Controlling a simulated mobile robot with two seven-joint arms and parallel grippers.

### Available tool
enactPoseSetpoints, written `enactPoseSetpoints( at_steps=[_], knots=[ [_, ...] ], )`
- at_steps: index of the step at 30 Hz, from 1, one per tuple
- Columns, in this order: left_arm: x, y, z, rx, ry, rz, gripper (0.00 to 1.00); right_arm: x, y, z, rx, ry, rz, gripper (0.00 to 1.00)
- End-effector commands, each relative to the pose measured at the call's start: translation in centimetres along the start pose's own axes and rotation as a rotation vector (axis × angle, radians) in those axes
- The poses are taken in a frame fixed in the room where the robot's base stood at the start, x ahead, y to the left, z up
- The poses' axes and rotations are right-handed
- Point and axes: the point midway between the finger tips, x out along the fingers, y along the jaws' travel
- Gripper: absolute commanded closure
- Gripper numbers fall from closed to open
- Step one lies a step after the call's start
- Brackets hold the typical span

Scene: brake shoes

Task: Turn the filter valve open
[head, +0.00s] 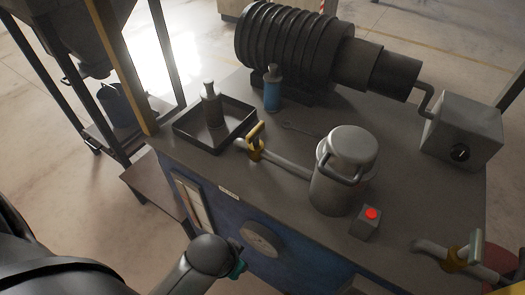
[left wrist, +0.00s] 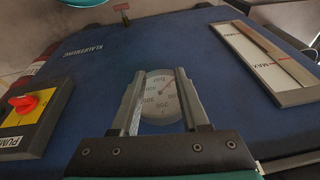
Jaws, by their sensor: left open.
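In the head view, a valve with a yellow handle (head: 255,143) sits on a pipe running to a grey metal canister (head: 342,175). No readable label shows which one is the filter valve. My left gripper shows only in part in the head view, as a teal piece at the end of my arm, low in front of the blue machine side. In the left wrist view my left gripper (left wrist: 160,100) is open and empty, its fingers framing a round gauge (left wrist: 161,92). My right gripper is not in view.
The machine top (head: 300,215) carries a tray (head: 189,128) with a bottle, a blue bottle (head: 272,92), a ribbed motor (head: 290,45) and a red button box (head: 367,222). The front has a red switch (left wrist: 24,103) and a level gauge (left wrist: 268,62). A side shelf (head: 152,188) juts out left.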

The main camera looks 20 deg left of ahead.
Motion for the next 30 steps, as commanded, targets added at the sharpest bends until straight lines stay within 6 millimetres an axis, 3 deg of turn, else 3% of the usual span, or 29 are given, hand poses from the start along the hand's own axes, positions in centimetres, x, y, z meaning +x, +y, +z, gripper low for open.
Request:
enactPoseSetpoints(
  at_steps=[4,12,16,20,24,30],
  knots=[
    [-4.8,-4.2,-1.5,0.123,0.058,-0.167,0.55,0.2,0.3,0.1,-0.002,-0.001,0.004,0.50],
    [-9.7,-13.9,-5.4,0.609,0.136,-0.692,0.55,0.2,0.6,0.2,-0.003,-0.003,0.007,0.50],
    [-12.4,-16.7,-8.4,0.947,0.149,-0.974,0.55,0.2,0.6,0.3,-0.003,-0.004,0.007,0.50],
    [-14.8,-17.1,-11.6,1.344,0.139,-1.253,0.55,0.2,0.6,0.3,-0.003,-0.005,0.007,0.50],
    [-16.0,-15.2,-14.0,1.781,0.101,-1.515,0.55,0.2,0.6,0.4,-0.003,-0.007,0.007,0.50],
    [-15.6,-12.0,-14.7,2.251,0.032,-1.757,0.55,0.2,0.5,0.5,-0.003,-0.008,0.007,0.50]
  ],
)
